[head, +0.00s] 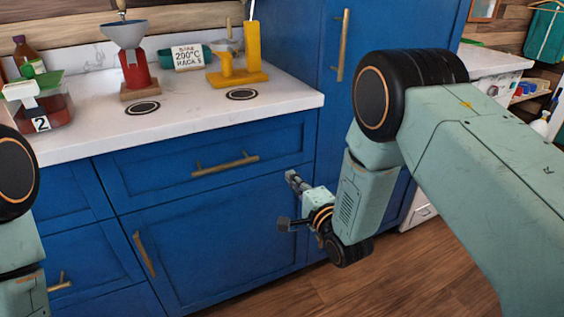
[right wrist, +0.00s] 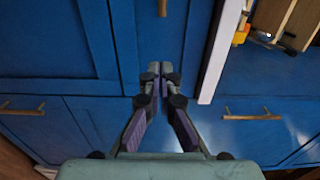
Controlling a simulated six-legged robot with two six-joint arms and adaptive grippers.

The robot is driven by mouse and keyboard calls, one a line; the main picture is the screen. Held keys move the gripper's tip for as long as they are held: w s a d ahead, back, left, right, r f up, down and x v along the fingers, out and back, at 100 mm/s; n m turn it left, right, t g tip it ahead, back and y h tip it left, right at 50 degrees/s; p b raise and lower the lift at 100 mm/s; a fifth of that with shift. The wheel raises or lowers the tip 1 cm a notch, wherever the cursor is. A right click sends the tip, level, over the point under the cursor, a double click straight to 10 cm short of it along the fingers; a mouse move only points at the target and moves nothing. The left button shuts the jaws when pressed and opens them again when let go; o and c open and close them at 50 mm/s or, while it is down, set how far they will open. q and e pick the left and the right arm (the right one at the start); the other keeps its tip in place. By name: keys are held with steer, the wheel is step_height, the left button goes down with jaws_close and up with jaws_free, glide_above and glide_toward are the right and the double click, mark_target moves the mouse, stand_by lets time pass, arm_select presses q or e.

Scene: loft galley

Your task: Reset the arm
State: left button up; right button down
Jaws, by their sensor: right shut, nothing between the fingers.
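My right gripper (head: 292,178) hangs in front of the blue cabinet doors, below the countertop, in the head view. In the right wrist view its two fingertips (right wrist: 160,72) meet, with nothing between them. It appears apart from the cabinet, though the exact gap is hard to judge. My right arm comes in from the right and bends down to the gripper. Part of my left arm shows at the left edge of the head view; the left gripper is out of view.
The white countertop (head: 200,112) holds a jar labelled 2 (head: 45,112), a red stand with a grey funnel (head: 133,72), a sign (head: 187,57) and a yellow stand (head: 252,52). A drawer handle (head: 225,165) sticks out near the gripper. Bare wooden floor (head: 400,270) lies below.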

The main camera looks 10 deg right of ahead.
steer(key=s+d+f+n+g+h, duration=0.3)
steer(key=s+f+n+g, duration=0.6)
steer(key=s+f, duration=0.65)
steer(key=s+d+f+n+g, duration=0.1)
steer(key=s+n+g, duration=0.1)
steer(key=s, duration=0.7)
steer(key=s+d+f+n+g, duration=0.1)
steer(key=s+f+n+g, duration=0.1)
steer(key=s, duration=0.8)
steer(key=s+d+f+n+g+h, duration=0.1)
steer(key=s+g, duration=0.3)
steer(key=s, duration=0.5)
steer(key=shift+s+f+n+g, duration=0.2)
steer(key=shift+f+n+g, duration=0.1)
steer(key=shift+f+n, duration=0.25)
